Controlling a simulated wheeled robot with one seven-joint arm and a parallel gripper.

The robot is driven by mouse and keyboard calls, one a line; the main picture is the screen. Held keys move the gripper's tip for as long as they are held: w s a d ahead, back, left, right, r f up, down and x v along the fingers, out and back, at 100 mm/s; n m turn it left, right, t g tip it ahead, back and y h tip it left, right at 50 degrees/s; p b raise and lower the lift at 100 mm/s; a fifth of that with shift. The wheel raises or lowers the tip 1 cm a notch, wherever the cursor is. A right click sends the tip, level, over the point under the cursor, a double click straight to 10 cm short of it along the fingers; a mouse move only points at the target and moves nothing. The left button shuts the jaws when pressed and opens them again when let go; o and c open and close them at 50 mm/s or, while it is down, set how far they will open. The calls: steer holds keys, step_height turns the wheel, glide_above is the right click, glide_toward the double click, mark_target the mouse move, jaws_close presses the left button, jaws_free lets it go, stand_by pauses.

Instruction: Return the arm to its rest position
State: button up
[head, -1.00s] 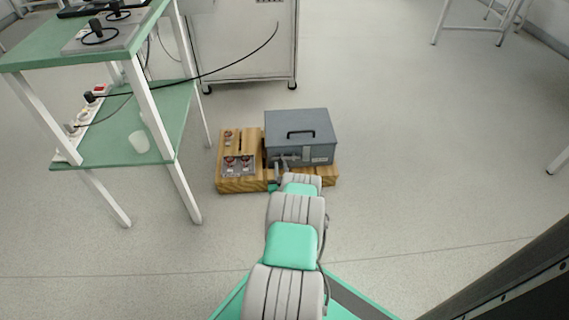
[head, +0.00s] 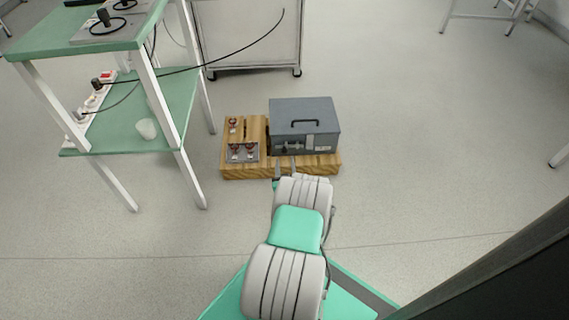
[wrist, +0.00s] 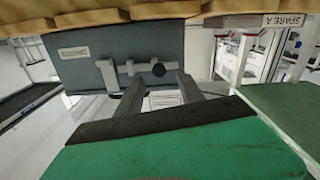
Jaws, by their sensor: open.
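My gripper (head: 285,166) is at the end of my folded grey and green arm, just in front of the wooden base in the head view. In the wrist view my gripper (wrist: 161,84) shows two dark fingers spread apart with nothing between them. In the head view this box (head: 304,112) has a black handle on top and stands on the wooden base (head: 240,172). The fingers appear apart from the box.
A green-topped shelf table (head: 110,40) stands at the left, with a power strip (head: 93,98), a white cup (head: 146,128) and cables. A white cabinet on wheels (head: 245,35) stands behind. A metal plate with red-and-dark terminals (head: 242,152) sits on the base. Floor at right is clear.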

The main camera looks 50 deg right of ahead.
steer(key=shift+p+v, duration=0.4)
steer(key=shift+v, duration=1.3)
